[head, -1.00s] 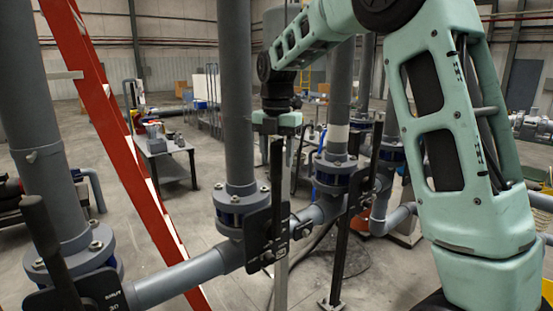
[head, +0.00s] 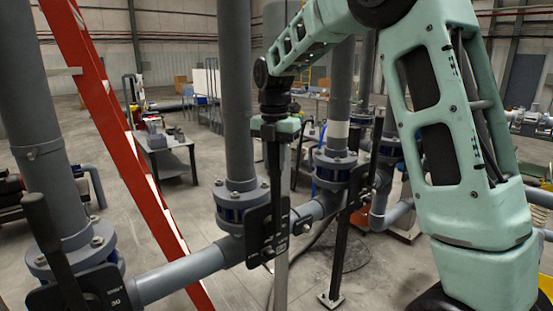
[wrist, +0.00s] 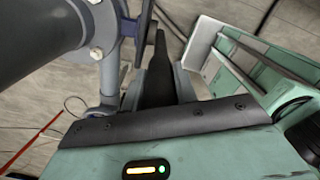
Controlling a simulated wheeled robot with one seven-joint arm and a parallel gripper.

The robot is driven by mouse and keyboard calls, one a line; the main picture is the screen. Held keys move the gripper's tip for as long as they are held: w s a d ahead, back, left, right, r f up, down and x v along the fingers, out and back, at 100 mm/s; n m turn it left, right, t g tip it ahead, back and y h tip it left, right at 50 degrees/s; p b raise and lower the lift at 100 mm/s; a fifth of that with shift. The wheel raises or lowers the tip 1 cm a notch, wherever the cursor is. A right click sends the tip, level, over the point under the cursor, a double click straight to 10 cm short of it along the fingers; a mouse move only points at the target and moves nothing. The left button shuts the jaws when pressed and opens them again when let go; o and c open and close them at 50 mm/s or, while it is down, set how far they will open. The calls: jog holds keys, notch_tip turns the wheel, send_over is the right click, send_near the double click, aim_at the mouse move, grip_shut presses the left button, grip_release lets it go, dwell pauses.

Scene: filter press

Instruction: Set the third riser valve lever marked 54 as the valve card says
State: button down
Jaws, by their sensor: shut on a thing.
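My gripper (head: 274,138) is shut on the upper end of an upright dark valve lever (head: 273,175). The lever stands at a black plate (head: 258,238) beside the flange of the middle grey riser (head: 236,100). In the wrist view the lever (wrist: 157,75) runs between my two fingers. The marking on this plate is too small to read, so I cannot confirm 54. Another black lever (head: 46,235) leans at the left riser, its plate (head: 106,300) seeming to read 30. I see no readable valve card.
A red ladder (head: 122,140) slants between the left and middle risers. A grey horizontal pipe (head: 180,275) links the valves. A dark post (head: 340,245) stands right of the held lever, near another riser (head: 340,90). A small table (head: 170,150) is behind.

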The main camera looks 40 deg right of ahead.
jog(key=a+f+h, duration=0.4)
jog(key=a+h, duration=0.3)
jog(key=a, duration=0.5)
jog(key=a+f+h+b, duration=0.1)
jog(key=a+f+h, duration=0.6)
jog(key=f, duration=0.5)
jog(key=shift+s+a+f+t+h+b, duration=0.15)
jog(key=shift+s+a+t+h+b, duration=0.2)
jog(key=shift+a, duration=0.45)
jog(key=c, duration=1.1)
grip_release()
notch_tip(320, 180, up, 10)
jog(key=b, duration=0.3)
